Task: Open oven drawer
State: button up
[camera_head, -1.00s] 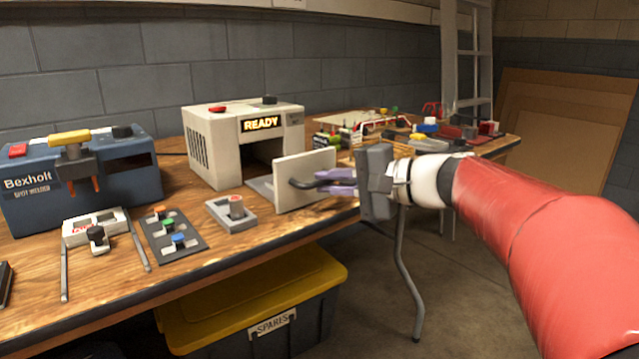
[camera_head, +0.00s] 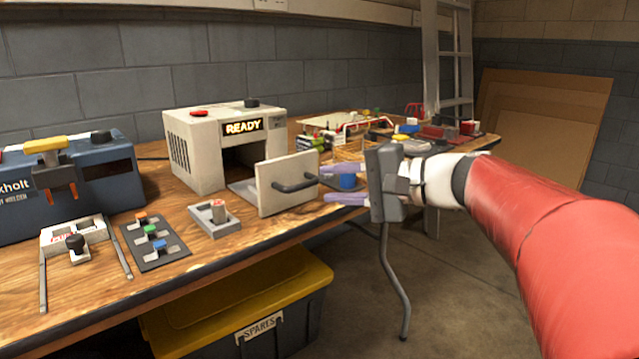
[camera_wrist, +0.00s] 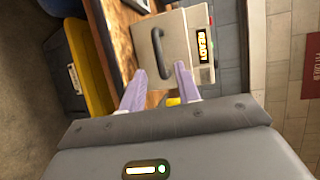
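The oven (camera_head: 228,145) is a cream box with a lit READY sign, standing on the wooden bench. Its drawer (camera_head: 287,183) is pulled out, with the tray floor showing between the front panel and the dark opening. A dark bar handle (camera_head: 296,186) is on the drawer's front panel. My gripper (camera_head: 345,184) is to the right of the handle, apart from it, with its two purple fingers spread and nothing between them. In the wrist view, the handle (camera_wrist: 158,53) lies beyond the open fingertips (camera_wrist: 160,80). The drawer's inside is mostly hidden behind its front panel.
A blue spot welder (camera_head: 75,185) stands at the left. A blue cup (camera_head: 348,181) shows behind my fingers. A yellow-lidded bin (camera_head: 240,300) is below the bench edge.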

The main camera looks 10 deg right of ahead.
jog(key=shift+v, duration=1.7)
jog(key=s+a+f+n+g+h+p, duration=0.3)
jog(key=s+f+h+p, duration=0.25)
jog(key=s+f, duration=0.5)
jog(key=s+d+f+n+h+p, duration=0.3)
jog(key=s+d+n+h, duration=0.1)
jog(key=s+h, duration=0.3)
jog(key=shift+s+d+f+n, duration=0.35)
jog(key=shift+s+d, duration=0.35)
jog(key=shift+s, duration=0.3)
jog(key=shift+a+h, duration=0.1)
jog(key=shift+h, duration=0.15)
